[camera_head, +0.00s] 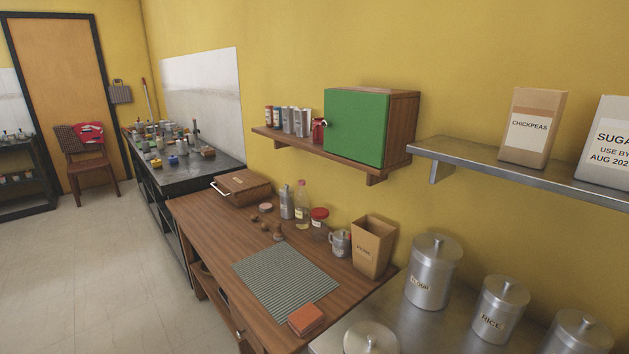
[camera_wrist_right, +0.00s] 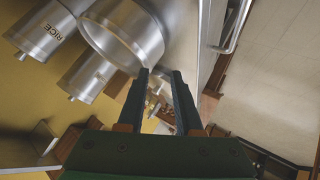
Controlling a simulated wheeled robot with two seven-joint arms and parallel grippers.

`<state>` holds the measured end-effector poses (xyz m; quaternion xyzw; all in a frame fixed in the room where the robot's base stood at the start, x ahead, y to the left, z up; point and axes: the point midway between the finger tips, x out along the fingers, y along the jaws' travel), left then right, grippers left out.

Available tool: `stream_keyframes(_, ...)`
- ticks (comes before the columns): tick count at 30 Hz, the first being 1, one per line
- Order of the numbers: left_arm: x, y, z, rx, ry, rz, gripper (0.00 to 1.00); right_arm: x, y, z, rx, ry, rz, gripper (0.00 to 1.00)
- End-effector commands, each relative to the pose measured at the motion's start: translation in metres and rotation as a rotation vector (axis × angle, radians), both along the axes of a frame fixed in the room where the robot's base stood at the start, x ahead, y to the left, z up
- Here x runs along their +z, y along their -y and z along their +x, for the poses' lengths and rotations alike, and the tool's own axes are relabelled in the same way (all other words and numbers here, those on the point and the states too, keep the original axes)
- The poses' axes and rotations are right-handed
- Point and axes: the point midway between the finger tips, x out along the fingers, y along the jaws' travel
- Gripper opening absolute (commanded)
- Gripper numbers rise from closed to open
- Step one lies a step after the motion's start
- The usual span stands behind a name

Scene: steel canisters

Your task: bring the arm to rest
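My right gripper (camera_wrist_right: 160,74) shows in the right wrist view. Its two dark fingers are apart with nothing between them. My left gripper is in neither view. Lidded steel canisters stand on the steel counter in the head view: a tall one (camera_head: 432,272), one labelled RICE (camera_head: 498,312), one at the lower right (camera_head: 580,333) and one cut off at the bottom edge (camera_head: 370,338). In the right wrist view, the RICE canister (camera_wrist_right: 40,30) and another lidded one (camera_wrist_right: 90,76) are at the left. A wide steel vessel (camera_wrist_right: 140,35), seemingly open-mouthed, appears just beyond the fingertips.
A steel shelf (camera_head: 450,150) with a chickpeas box (camera_head: 533,128) and a sugar box (camera_head: 605,142) is above the canisters. A wooden counter (camera_head: 205,215) holds a striped mat (camera_head: 285,280), an orange block (camera_head: 306,319) and a paper bag (camera_head: 373,247). The floor (camera_head: 95,270) at left is clear.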

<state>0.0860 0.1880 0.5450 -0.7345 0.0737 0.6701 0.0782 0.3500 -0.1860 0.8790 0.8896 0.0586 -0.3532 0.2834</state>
Motion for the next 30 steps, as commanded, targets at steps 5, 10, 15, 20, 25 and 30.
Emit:
stream_keyframes(5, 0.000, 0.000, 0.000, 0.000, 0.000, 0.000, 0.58, -0.048, -0.010, -0.077, -0.185, -0.333, 0.229, 0.34)
stream_keyframes(10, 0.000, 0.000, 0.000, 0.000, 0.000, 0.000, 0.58, -0.089, -0.020, -0.120, -0.295, -0.538, 0.326, 0.34)
stream_keyframes(15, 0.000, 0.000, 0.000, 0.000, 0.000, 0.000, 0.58, -0.156, -0.021, -0.120, -0.295, -0.576, 0.314, 0.34)
stream_keyframes(20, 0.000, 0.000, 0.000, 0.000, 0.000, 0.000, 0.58, -0.227, -0.019, -0.140, -0.293, -0.621, 0.299, 0.34)
stream_keyframes(25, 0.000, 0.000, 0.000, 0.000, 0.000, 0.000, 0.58, -0.301, -0.010, -0.199, -0.291, -0.683, 0.277, 0.34)
stream_keyframes(30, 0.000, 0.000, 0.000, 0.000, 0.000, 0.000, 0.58, -0.330, 0.000, -0.252, -0.289, -0.719, 0.262, 0.34)
